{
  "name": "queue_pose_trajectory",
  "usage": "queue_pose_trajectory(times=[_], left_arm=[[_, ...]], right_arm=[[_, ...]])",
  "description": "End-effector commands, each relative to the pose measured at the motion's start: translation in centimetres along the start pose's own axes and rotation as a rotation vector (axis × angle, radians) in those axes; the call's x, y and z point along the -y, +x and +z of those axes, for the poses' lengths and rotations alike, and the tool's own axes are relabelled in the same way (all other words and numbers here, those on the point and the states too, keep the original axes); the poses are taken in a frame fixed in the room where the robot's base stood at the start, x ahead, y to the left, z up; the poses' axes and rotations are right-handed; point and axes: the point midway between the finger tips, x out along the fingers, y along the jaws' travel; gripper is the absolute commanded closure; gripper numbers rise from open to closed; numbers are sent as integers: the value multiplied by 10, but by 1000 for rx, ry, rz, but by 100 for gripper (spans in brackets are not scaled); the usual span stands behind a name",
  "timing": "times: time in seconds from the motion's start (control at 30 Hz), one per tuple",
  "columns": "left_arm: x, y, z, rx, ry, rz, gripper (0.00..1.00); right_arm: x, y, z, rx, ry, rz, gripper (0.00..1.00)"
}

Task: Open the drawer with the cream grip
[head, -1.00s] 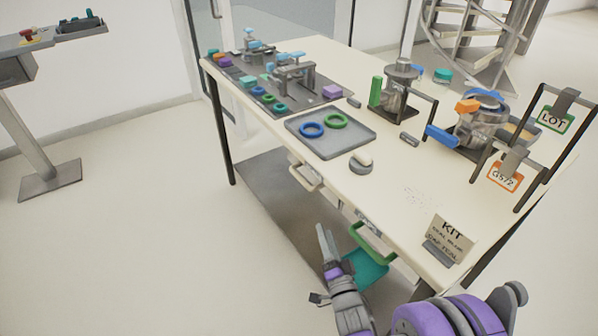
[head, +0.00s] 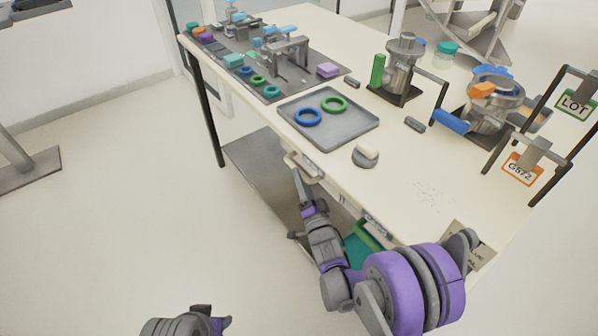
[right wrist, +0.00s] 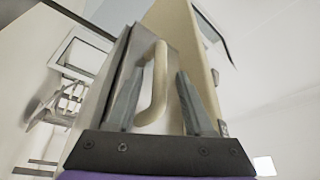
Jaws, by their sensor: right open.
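The cream grip (head: 308,168) is a pale loop on a drawer front under the table's near edge. In the right wrist view the cream grip (right wrist: 161,78) stands between the two fingers, with the grey drawer front behind it. My right gripper (head: 298,180) is at this grip; in its wrist view the gripper (right wrist: 159,66) is open, one finger on each side. A small gap shows beside each finger. The drawer looks shut, though my gripper partly hides it. Of my left arm only a grey and purple part shows at the bottom of the head view, without fingers.
A green grip (head: 368,236) with teal below it is partly hidden behind my right arm. The table (head: 400,185) carries a grey tray (head: 345,137) with two rings, a small round object (head: 365,156), clamps and pots. Open floor lies to the left.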

Motion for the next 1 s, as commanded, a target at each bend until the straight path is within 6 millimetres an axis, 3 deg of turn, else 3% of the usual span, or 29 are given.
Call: queue_pose_trajectory(times=[0.2, 0.5, 0.57, 0.8, 1.0], left_arm=[[0, 0, 0, 0, 0, 0, 50], [0, 0, 0, 0, 0, 0, 50], [0, 0, 0, 0, 0, 0, 50], [0, 0, 0, 0, 0, 0, 50], [0, 0, 0, 0, 0, 0, 50]], right_arm=[[0, 21, 0, 0, 0, 0, 48], [0, 24, 0, 0, 0, 0, 48], [0, 24, 0, 0, 0, 0, 55], [0, 24, 0, 0, 0, 0, 98], [0, 24, 0, 0, 0, 0, 100]])
